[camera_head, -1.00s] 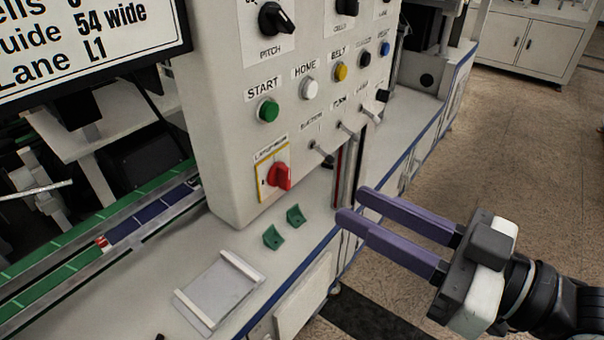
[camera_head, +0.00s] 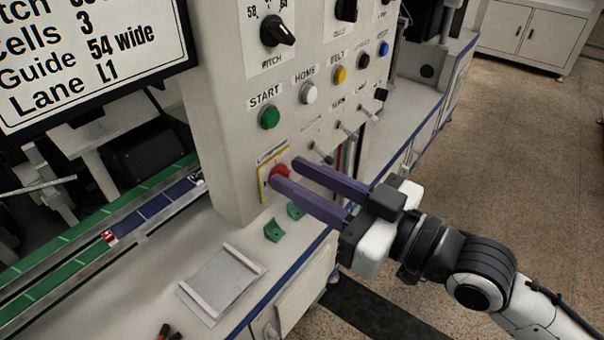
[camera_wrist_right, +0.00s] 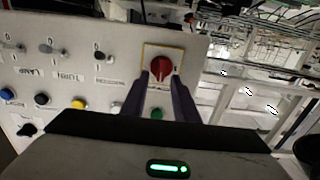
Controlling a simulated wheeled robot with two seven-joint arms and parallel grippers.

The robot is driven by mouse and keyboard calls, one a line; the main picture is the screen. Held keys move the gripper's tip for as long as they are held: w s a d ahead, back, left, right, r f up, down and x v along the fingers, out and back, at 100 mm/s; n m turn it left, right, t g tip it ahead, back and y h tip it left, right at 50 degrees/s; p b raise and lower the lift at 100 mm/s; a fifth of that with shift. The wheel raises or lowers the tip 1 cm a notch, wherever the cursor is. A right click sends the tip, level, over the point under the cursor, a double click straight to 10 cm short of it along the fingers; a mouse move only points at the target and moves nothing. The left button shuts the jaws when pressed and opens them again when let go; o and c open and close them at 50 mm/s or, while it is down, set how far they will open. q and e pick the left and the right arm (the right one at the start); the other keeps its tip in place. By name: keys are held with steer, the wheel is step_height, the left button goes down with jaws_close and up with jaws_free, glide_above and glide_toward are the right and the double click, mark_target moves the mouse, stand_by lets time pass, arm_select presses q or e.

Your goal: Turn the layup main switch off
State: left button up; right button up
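The layup main switch is a red rotary knob (camera_head: 280,172) on a yellow-edged plate, low on the white control panel (camera_head: 225,160). In the right wrist view the red knob (camera_wrist_right: 160,68) shows between the far ends of my fingers. My right gripper (camera_head: 284,173) is open, its two purple fingers pointing at the knob. In the head view the fingers partly cover the knob and plate. I cannot tell whether the fingertips touch the knob. My left gripper is not in view.
Above the switch are the green START button (camera_head: 269,117), the white HOME button (camera_head: 309,92), toggle levers (camera_head: 321,153) and a black PITCH knob (camera_head: 277,31). Green brackets (camera_head: 274,230) and a tray (camera_head: 222,285) are on the bench below. A conveyor (camera_head: 150,208) runs at left.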

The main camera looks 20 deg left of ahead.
jaws_close()
steer(key=shift+n, duration=0.4)
steer(key=n, duration=0.1)
steer(key=n+b, duration=0.1)
steer(key=shift+s+a+f+n, duration=0.1)
steer(key=shift+s+n, duration=0.1)
steer(key=shift+n, duration=0.1)
steer(key=shift+s+a+f+n+p, duration=0.15)
steer(key=shift+s+f+n, duration=0.1)
steer(key=shift+n, duration=2.2)
steer(key=shift+s+f+n+p, duration=0.15)
steer(key=shift+f+n+p, duration=0.05)
steer(key=shift+n, duration=2.2)
steer(key=shift+s+a+f+n+p, duration=0.15)
steer(key=shift+s+f+n, duration=0.1)
steer(key=shift+n, duration=2.2)
steer(key=shift+d, duration=0.1)
